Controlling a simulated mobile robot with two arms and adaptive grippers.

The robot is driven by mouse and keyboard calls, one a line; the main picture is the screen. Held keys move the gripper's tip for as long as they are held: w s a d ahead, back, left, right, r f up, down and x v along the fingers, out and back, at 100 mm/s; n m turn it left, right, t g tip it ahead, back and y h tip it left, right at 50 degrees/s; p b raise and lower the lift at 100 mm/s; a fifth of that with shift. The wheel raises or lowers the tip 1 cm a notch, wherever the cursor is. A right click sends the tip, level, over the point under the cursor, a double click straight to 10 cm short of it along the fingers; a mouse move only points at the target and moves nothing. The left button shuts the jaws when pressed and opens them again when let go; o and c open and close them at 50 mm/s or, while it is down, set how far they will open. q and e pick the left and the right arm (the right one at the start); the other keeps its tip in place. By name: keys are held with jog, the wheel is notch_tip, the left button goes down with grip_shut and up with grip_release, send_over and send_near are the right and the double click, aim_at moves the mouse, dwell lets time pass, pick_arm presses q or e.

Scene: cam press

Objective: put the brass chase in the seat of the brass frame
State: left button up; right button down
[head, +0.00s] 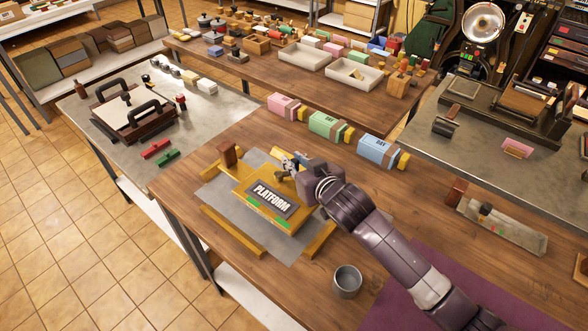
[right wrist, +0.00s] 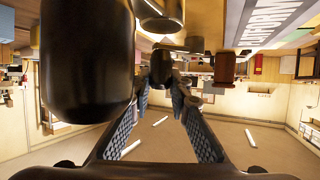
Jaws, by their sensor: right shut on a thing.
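The brass chase (head: 239,198) is a yellow frame around a dark plate lettered PLATFORM (head: 272,198), with green strips along its near side. It is over the grey bed, inside the brass frame (head: 232,232), whose yellow bars show at the left and right. I cannot tell whether the chase touches the bed. My right gripper (head: 287,166) is at the chase's far edge, shut on it; the grip point is mostly hidden by the hand. In the right wrist view, the lettered plate (right wrist: 275,17) shows at upper right, beyond the fingers (right wrist: 174,78). My left gripper is not in view.
A brown block (head: 228,152) stands at the frame's far left corner. Pink, green and blue boxes (head: 375,150) line the table behind. A metal cup (head: 347,280) stands near the front. Bare wood lies between the frame and the cup.

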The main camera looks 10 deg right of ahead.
jog(key=shift+f, duration=1.6)
jog(key=shift+f, duration=0.1)
jog(key=c, duration=1.8)
grip_release()
jog(key=shift+f, duration=0.1)
jog(key=shift+s, duration=0.15)
jog(key=b+v, duration=0.1)
jog(key=v, duration=1.1)
